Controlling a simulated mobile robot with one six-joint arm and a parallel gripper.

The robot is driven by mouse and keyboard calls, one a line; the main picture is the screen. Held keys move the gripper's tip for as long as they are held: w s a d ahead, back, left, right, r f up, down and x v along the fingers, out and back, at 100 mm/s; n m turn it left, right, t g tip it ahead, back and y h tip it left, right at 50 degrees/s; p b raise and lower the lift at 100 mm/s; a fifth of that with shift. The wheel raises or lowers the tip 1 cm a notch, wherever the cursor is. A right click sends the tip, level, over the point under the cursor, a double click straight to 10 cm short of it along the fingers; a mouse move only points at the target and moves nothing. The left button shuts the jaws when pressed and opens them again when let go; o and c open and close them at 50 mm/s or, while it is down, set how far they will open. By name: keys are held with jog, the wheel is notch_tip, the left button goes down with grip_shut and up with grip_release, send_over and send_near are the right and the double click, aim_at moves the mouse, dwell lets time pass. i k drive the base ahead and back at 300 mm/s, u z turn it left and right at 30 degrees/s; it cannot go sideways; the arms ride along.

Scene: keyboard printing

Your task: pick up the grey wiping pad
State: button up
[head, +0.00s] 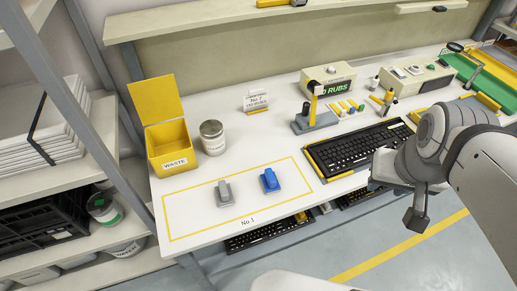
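The grey wiping pad (212,202) lies on the white table inside the yellow outlined area labelled No 1, toward the left. It has a raised grey grip on top. A similar blue pad (270,180) lies to its right, apart from it. My gripper (398,200) is at the right, beyond the front edge of the table and well away from the grey pad. My arm hides part of it, and I cannot tell how far its fingers are apart. Nothing is seen held in it.
A yellow waste bin (168,145) with a raised lid and a metal can (212,138) stand behind the outlined area. A black keyboard (358,146) lies to the right, with a grey stand (315,121) behind it. Shelves (62,214) rise at the left. The table around both pads is clear.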

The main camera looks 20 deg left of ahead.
aim_at(224, 194)
jog(key=z, duration=0.75)
jog(key=k, duration=2.05)
jog(key=u, duration=1.75)
jog(key=i, duration=1.5)
jog(key=u, duration=0.05)
